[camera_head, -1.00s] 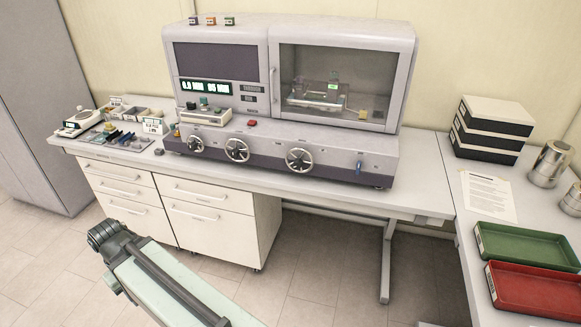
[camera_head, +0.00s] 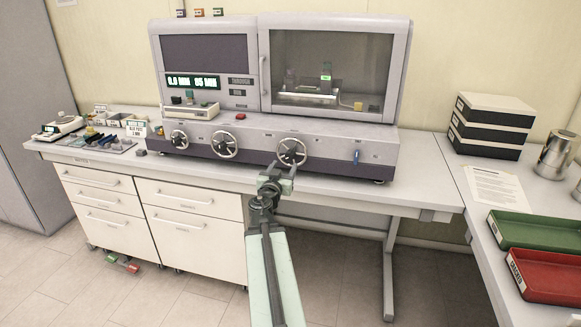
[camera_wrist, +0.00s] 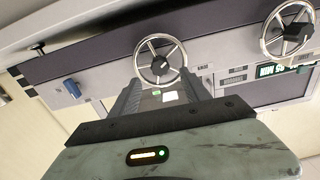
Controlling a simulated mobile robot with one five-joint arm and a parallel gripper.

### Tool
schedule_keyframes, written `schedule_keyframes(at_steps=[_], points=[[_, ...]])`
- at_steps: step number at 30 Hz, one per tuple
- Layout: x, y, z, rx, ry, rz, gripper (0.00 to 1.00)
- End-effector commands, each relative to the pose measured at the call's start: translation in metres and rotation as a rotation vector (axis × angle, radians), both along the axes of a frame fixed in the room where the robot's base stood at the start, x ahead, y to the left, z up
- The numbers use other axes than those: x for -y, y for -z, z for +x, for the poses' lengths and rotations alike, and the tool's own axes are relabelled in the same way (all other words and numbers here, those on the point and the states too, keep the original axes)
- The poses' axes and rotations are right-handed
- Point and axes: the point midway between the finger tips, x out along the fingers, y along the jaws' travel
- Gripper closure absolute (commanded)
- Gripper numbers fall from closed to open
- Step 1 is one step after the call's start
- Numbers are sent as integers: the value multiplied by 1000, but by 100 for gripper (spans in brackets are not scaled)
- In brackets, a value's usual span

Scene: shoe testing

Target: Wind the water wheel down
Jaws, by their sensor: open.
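I cannot read which is labelled for water. My gripper (camera_head: 289,171) is just in front of and below the right wheel. In the wrist view, which is upside down, my open gripper (camera_wrist: 162,88) has its two fingers pointing at the right wheel (camera_wrist: 161,60), with its rim near the fingertips. Contact cannot be told. The middle wheel (camera_wrist: 287,34) is off to the side.
A blue lever (camera_head: 356,156) is right of the wheels, and a red button (camera_head: 240,116) is on the ledge above. A glass-fronted chamber (camera_head: 326,65) is above. The bench edge (camera_head: 340,191) runs below the wheels. Green (camera_head: 535,232) and red (camera_head: 548,274) trays lie at right.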

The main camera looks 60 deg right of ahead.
Motion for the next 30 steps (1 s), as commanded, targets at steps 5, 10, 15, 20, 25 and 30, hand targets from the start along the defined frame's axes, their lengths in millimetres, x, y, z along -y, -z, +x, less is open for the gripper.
schedule_keyframes(at_steps=[5,10,15,20,25,30], points=[[8,-2,4,0,1,1,45],[34,-1,12,0,2,1,45],[65,-1,22,-1,3,1,45],[75,-1,25,-2,2,2,45],[75,-1,24,-2,2,2,45],[75,-1,24,-2,2,2,90]])
